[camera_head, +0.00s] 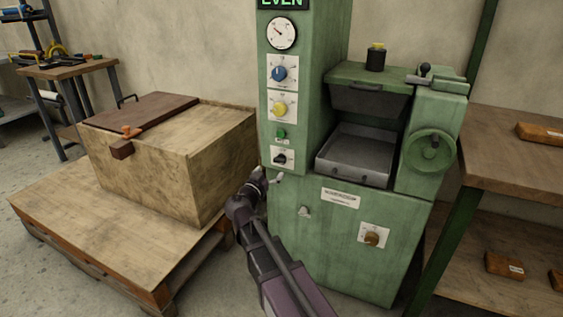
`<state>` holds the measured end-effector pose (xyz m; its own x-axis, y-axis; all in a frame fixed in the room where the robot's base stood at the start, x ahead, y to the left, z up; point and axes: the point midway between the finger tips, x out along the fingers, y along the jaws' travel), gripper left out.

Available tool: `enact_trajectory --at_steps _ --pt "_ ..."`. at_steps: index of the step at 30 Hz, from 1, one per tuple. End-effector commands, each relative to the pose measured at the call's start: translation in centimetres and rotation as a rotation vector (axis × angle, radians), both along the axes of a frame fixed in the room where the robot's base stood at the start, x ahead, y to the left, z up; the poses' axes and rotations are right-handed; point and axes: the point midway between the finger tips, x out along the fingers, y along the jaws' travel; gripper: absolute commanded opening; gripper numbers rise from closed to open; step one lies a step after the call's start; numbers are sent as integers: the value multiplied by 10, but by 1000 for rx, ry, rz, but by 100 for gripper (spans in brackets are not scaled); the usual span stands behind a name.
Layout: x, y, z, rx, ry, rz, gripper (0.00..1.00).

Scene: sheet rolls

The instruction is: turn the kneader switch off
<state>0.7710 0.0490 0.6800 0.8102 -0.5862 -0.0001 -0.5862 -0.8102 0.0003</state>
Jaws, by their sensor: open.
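The green machine (335,255) stands at the centre. Its column carries a gauge (281,33), a blue dial (279,73), a yellow dial (280,107), a green button (281,134) and, lowest, a black rotary switch (282,159) on a white plate. A brown knob (371,238) is on the lower front. The labels are too small to read, so I cannot tell which control is the kneader switch. My gripper (272,178) is open, just below and left of the black switch in the picture. I cannot tell whether it touches the machine.
A wooden box (190,165) with a brown lid stands on a pallet (130,265) at left. A metal tray (352,158) and a handwheel (432,151) are on the machine's right part. A wooden workbench (520,165) stands close on the right.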

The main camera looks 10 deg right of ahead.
Motion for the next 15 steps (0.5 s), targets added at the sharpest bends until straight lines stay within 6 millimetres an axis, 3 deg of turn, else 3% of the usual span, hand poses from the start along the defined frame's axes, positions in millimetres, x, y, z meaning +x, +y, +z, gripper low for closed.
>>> enact_trajectory --at_steps 6,15 --pt "30 -20 0 0 0 -1 97" --pt "56 -40 0 -1 1 0 97"
